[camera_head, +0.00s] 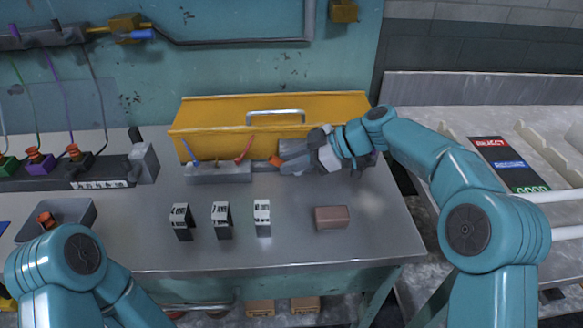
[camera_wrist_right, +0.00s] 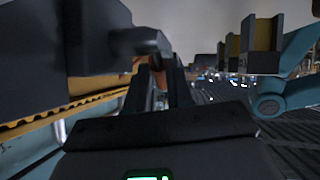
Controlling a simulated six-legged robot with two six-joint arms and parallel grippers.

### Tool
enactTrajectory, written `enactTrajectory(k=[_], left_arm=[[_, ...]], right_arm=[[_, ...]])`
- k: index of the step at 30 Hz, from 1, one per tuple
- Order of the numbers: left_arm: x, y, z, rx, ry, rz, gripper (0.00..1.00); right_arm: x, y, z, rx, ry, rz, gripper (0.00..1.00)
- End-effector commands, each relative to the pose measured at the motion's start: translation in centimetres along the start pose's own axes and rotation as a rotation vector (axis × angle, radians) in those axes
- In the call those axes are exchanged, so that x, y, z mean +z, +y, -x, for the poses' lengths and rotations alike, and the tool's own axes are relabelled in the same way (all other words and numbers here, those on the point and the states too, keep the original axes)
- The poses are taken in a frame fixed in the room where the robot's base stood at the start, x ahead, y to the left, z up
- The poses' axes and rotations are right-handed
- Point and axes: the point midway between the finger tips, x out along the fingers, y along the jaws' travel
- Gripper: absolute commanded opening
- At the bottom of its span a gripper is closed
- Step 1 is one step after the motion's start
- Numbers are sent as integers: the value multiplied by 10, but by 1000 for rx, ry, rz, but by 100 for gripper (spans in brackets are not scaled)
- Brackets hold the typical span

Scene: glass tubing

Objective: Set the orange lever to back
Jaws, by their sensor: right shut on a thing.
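A grey lever block (camera_head: 222,173) sits at the back of the metal bench, in front of the yellow box. A blue lever (camera_head: 191,152) and a red-orange lever (camera_head: 244,149) stand up from it. The orange lever (camera_head: 275,160) shows only as a small orange part at the tip of my right gripper (camera_head: 280,163), which is shut on it. The gripper hides the rest, so its tilt cannot be told. My left gripper is out of view.
The yellow box (camera_head: 350,108) with a grey handle stands close behind the levers. Several black-and-white labelled blocks, such as one (camera_head: 262,217), and a brown block (camera_head: 332,218) stand on the bench front. A grey tray (camera_head: 75,213) lies left. The bench between is clear.

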Motion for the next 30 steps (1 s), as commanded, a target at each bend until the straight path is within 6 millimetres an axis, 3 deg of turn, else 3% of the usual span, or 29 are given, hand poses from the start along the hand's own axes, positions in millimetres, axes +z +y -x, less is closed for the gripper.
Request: enactTrajectory(k=[10,11,12,22,26,30], left_arm=[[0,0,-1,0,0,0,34],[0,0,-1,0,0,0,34],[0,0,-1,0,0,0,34],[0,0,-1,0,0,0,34],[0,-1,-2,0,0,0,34],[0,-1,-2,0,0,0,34]], right_arm=[[3,-1,-1,-5,-2,-5,0],[3,-1,-1,-5,-2,-5,24],[3,-1,-1,-5,-3,-4,32],[1,0,3,-1,0,-2,32],[2,0,21,1,0,-1,32],[2,1,57,4,0,-2,32]])
